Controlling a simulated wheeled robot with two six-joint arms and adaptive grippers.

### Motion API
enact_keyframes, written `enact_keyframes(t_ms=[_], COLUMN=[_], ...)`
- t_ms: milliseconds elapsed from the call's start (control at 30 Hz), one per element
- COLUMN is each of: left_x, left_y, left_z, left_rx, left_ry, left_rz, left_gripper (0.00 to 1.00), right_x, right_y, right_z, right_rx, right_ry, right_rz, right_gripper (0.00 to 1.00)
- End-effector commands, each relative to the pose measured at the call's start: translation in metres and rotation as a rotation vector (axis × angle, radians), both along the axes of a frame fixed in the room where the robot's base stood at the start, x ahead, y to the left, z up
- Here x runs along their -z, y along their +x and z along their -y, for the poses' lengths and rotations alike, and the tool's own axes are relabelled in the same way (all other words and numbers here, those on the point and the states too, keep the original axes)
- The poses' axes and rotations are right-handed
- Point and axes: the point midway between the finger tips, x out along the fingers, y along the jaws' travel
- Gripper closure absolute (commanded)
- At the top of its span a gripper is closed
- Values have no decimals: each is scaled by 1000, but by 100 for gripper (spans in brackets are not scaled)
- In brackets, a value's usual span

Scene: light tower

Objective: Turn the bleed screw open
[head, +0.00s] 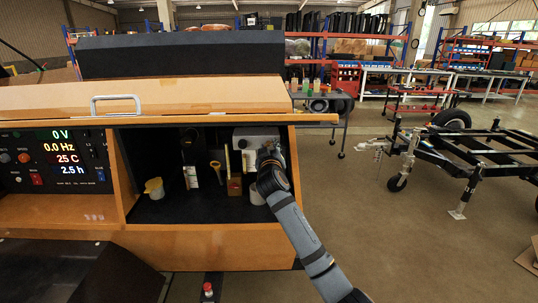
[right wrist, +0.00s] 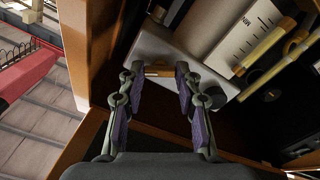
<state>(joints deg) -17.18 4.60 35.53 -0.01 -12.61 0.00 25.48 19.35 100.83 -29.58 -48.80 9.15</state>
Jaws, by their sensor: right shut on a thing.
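My right gripper (head: 268,160) reaches into the open cabinet compartment, in front of a pale grey unit (head: 246,138) at its right side. In the right wrist view, the fingertips (right wrist: 158,70) stand on either side of a small brass-coloured bar, which I take to be the bleed screw (right wrist: 158,72), on the face of the grey unit (right wrist: 140,48). The gripper is shut on this bar, which lies roughly crosswise between the fingers. In the head view my gripper hides the screw. My left gripper is not in view.
The compartment's orange side wall (right wrist: 80,55) is close left of the gripper in the wrist view. A white graduated scale (right wrist: 245,40) and a yellow tube (right wrist: 275,62) are to the right. A yellowish cup (head: 154,188) stands at the compartment's left. The raised orange lid (head: 190,98) overhangs above.

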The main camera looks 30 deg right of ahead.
Motion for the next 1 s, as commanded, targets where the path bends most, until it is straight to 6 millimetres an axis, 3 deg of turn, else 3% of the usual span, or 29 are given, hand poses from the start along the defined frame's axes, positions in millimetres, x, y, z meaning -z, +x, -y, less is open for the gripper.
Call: enact_keyframes(t_ms=[400,1000], left_x=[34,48], left_y=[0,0], left_z=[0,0], left_rx=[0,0], left_ry=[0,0], left_rz=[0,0], left_gripper=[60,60], right_x=[4,1], right_y=[0,0], right_z=[0,0], right_rx=[0,1], right_ry=[296,463], right_rz=[181,280], right_gripper=[98,98])
